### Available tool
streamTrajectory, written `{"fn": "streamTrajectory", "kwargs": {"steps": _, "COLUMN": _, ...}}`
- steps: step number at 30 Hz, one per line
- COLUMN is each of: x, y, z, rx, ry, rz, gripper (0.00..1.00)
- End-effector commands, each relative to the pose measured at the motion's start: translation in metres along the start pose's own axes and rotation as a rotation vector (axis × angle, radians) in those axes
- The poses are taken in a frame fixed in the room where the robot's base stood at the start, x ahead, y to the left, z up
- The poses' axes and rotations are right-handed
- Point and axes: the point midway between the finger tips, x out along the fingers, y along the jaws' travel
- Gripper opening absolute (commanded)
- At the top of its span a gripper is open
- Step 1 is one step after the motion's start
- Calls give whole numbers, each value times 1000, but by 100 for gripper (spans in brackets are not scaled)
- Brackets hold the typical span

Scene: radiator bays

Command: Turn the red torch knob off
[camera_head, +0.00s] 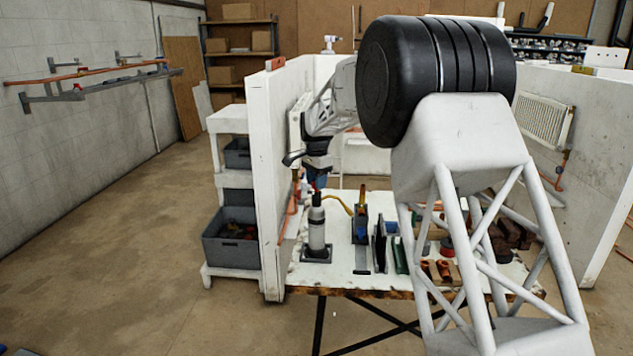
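A grey torch bottle (316,230) with a dark top stands upright on a small dark base at the left of the white worktop (335,272). A small red spot (316,192) shows at its top; it is too small to tell whether it is the knob or how it is set. My gripper (305,160) is dark and hangs above the bottle, close to the white wall panel. Its fingers are small and partly merged with the dark wrist, so their opening is unclear. I cannot tell whether it touches anything.
A blue-handled stand (360,228), dark upright plates (380,246) and copper fittings (440,271) stand right of the bottle. A white wall panel (265,180) bounds the left side. A shelf with grey bins (230,238) is beyond it. My arm hides much of the right side.

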Motion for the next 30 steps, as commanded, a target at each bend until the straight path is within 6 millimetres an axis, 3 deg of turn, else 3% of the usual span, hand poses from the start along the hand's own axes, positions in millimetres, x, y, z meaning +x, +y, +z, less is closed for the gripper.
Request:
{"fn": "streamTrajectory", "kwargs": {"steps": 1, "x": 0, "y": 0, "z": 0, "rx": 0, "ry": 0, "rz": -1, "gripper": 43}}
{"fn": "streamTrajectory", "kwargs": {"steps": 5, "x": 0, "y": 0, "z": 0, "rx": 0, "ry": 0, "rz": 0, "gripper": 60}}
{"fn": "streamTrajectory", "kwargs": {"steps": 17, "x": -4, "y": 0, "z": 0, "rx": -1, "ry": 0, "rz": 0, "gripper": 60}}
{"fn": "streamTrajectory", "kwargs": {"steps": 30, "x": -51, "y": 0, "z": 0, "rx": -1, "ry": 1, "rz": -2, "gripper": 60}}
